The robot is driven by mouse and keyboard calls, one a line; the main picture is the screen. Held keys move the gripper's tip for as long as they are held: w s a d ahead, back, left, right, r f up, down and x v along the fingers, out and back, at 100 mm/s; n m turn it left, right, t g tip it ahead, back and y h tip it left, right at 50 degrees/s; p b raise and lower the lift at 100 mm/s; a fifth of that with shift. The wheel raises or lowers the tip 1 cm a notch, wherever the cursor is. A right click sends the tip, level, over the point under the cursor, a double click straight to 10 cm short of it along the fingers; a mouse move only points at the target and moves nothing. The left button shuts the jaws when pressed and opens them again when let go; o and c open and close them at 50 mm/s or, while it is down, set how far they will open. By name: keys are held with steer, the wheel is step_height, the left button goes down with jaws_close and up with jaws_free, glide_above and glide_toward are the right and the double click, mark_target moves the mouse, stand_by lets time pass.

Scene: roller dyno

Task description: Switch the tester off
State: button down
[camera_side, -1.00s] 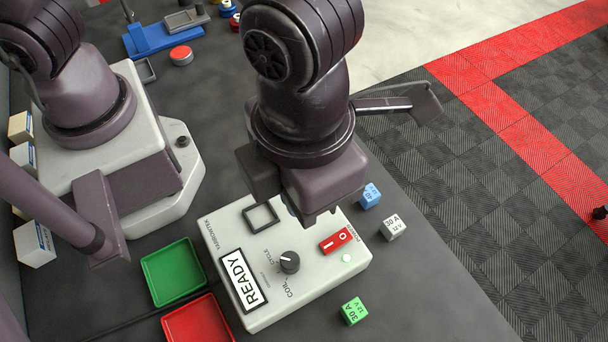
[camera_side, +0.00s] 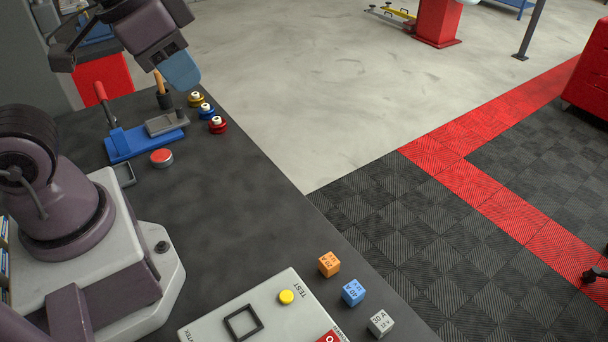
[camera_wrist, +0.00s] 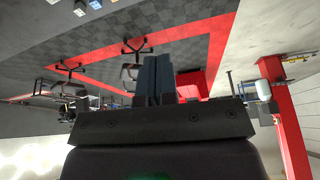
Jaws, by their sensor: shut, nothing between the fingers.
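The tester is a pale box (camera_side: 205,330) at the bottom edge of the side view, largely cut off. A yellow TEST button (camera_side: 286,297), a black square frame (camera_side: 243,322) and part of a red power switch (camera_side: 331,337) show on its top. The display, knob and lamp are out of view, and I cannot tell the switch's position. My gripper (camera_wrist: 162,78) is shut and empty in the wrist view, pointing out over the floor. In the side view its blue end (camera_side: 181,71) is raised at the upper left, far from the tester.
Orange (camera_side: 329,264), blue (camera_side: 353,292) and grey (camera_side: 381,322) cubes lie right of the tester. A red round button (camera_side: 161,157), a blue fixture (camera_side: 145,143) and several coloured knobbed pieces (camera_side: 217,125) are at the bench's far end. The bench middle is clear.

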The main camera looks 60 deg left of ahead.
step_height(320, 180, up, 2)
steer(key=a+n+t, duration=0.1)
steer(key=a, duration=0.2)
steer(key=m+g+h, duration=0.3)
steer(key=m+g, duration=0.2)
steer(key=m, duration=1.2)
glide_above(336, 336)
steer(key=s+a, duration=0.2)
steer(key=a, duration=0.1)
step_height(336, 336, down, 14)
steer(key=x, duration=0.8)
steer(key=w+x, duration=0.1)
steer(key=x, duration=0.3)
steer(key=shift+a+f, duration=0.25)
steer(key=shift+w+f, duration=0.2)
steer(key=shift+f, duration=0.55)
